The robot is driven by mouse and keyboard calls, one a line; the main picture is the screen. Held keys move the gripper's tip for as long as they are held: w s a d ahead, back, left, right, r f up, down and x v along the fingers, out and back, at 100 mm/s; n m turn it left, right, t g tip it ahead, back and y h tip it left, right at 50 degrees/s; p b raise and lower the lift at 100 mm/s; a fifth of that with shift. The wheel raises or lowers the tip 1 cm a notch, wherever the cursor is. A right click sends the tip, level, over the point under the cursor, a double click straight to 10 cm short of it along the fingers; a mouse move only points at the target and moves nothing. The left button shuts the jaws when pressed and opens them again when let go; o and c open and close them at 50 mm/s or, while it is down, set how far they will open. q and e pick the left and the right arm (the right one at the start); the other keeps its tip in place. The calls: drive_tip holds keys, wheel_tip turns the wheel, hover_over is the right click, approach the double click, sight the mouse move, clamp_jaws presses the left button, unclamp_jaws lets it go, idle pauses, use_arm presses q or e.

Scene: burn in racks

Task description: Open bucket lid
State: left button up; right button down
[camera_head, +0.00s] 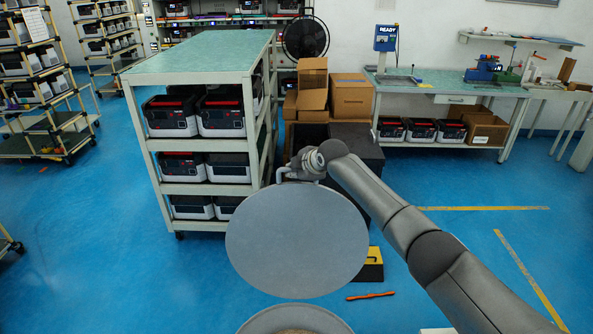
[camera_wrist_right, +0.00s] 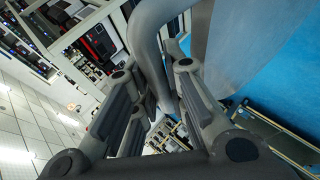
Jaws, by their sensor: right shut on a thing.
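The round grey lid (camera_head: 297,240) is off the bucket and hangs tilted steeply, its broad face toward the head camera. The bucket (camera_head: 292,318) stands below it at the bottom edge of the head view; only its rim and a part of its opening show. My right gripper (camera_head: 303,164) is at the lid's upper edge, shut on its curved handle. In the right wrist view the handle (camera_wrist_right: 150,38) passes between the fingers of my right gripper (camera_wrist_right: 160,100), and part of the lid (camera_wrist_right: 243,45) shows beside it. My left gripper is not in view.
A wheeled rack (camera_head: 200,155) with several boxed devices stands behind at the left. Dark crates (camera_head: 360,150) and cardboard boxes (camera_head: 350,98) are behind my right gripper. A yellow-and-black box (camera_head: 371,266) and an orange tool (camera_head: 370,296) lie on the blue floor right of the lid.

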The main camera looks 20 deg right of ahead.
drive_tip(key=c, duration=1.5)
unclamp_jaws()
drive_tip(key=shift+r, duration=0.1)
drive_tip(key=shift+o, duration=0.2)
drive_tip(key=v, duration=1.2)
